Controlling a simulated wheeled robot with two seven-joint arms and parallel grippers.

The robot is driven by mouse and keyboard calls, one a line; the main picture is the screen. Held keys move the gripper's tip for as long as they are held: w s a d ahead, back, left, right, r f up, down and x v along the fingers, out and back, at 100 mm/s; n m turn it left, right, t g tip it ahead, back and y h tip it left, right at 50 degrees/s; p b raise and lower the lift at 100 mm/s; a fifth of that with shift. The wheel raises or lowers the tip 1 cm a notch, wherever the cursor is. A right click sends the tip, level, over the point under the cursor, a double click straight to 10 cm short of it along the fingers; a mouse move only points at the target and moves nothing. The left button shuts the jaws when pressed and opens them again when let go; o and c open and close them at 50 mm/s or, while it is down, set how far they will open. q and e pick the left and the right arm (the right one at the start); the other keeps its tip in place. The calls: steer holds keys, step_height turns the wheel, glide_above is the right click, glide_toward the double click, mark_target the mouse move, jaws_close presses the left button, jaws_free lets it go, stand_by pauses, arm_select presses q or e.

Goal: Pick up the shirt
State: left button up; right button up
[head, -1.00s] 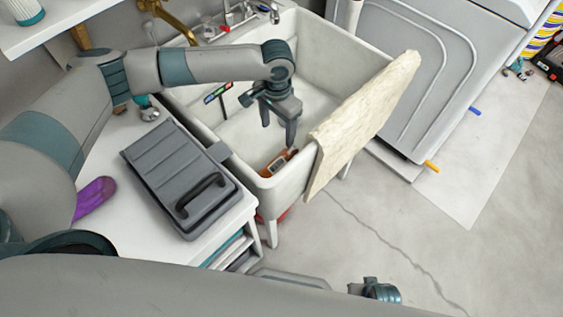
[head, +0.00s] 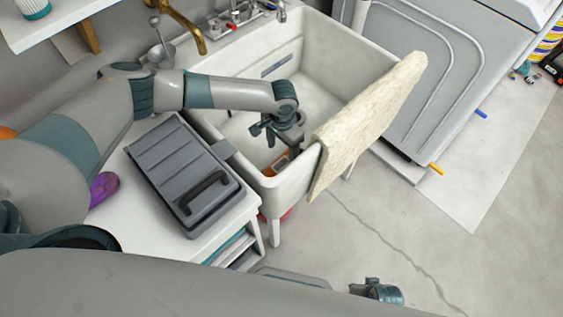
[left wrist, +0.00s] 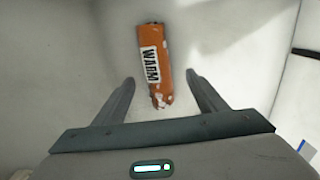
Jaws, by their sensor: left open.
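No garment is plainly recognisable as a shirt. A cream cloth-like sheet (head: 368,125) hangs over the near right rim of the white sink (head: 290,188). An orange rolled or long item (left wrist: 154,60) with a white "WARM" label lies on the sink bottom; in the head view it is mostly hidden behind my gripper. My left gripper (head: 284,158) is inside the sink above that item. In the left wrist view its open fingers stand on either side of the item's lower end, with gaps at both sides. I cannot see it gripping anything. My right gripper is not in view.
A grey lidded case (head: 183,172) with a black handle sits on the white counter left of the sink, near a purple item (head: 104,187). A brass faucet (head: 186,28) stands behind. A grey appliance (head: 430,80) is at the right.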

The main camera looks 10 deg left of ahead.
mark_target(282, 159)
arm_select(q)
steer(key=shift+f, duration=0.2)
steer(key=shift+s+f, duration=0.15)
steer(key=shift+f, duration=1.15)
steer(key=shift+s+f, duration=0.1)
steer(key=shift+f, duration=1.2)
steer(key=c, duration=1.2)
